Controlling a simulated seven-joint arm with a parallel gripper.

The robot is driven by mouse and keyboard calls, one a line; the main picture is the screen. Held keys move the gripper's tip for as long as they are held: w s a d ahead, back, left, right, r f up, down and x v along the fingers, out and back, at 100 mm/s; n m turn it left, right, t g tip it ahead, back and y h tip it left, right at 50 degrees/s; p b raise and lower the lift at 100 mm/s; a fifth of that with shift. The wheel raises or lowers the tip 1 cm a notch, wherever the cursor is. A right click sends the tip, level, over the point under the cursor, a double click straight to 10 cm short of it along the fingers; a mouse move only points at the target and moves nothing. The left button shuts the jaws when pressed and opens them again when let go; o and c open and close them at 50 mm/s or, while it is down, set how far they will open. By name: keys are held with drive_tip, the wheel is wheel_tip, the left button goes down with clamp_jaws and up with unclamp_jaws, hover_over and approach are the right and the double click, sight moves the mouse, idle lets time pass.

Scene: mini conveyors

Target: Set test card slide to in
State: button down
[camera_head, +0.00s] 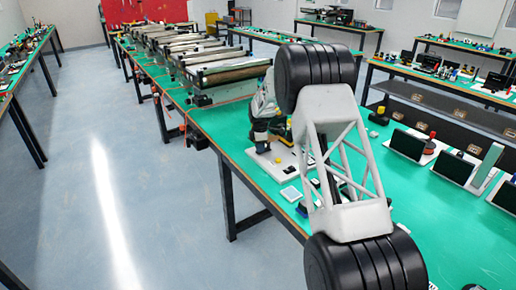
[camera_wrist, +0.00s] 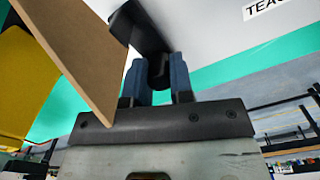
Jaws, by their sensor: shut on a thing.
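My gripper (camera_wrist: 158,66) shows in the wrist view with two blue fingers. It is shut on a dark handle (camera_wrist: 139,24), which reaches up and left from between the fingertips over a white panel (camera_wrist: 215,30). A flat brown card-like board (camera_wrist: 75,52) stands tilted just left of the fingers; I cannot tell whether it is joined to the handle. The test card slide cannot be named for certain, and its position cannot be read. In the head view my arm hides the fingertips and much of the white base board (camera_head: 283,170) on the green bench.
A yellow part (camera_wrist: 22,75) is close on the left in the wrist view. The green bench (camera_head: 455,235) has dark screens (camera_head: 407,145) standing to the right of my arm. Roller conveyors (camera_head: 225,75) line the bench behind. Open floor lies left.

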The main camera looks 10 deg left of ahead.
drive_tip(key=w+d, duration=0.4)
drive_tip(key=shift+w+d, duration=0.3)
drive_tip(key=c, duration=1)
unclamp_jaws()
drive_tip(key=shift+r, duration=3.9)
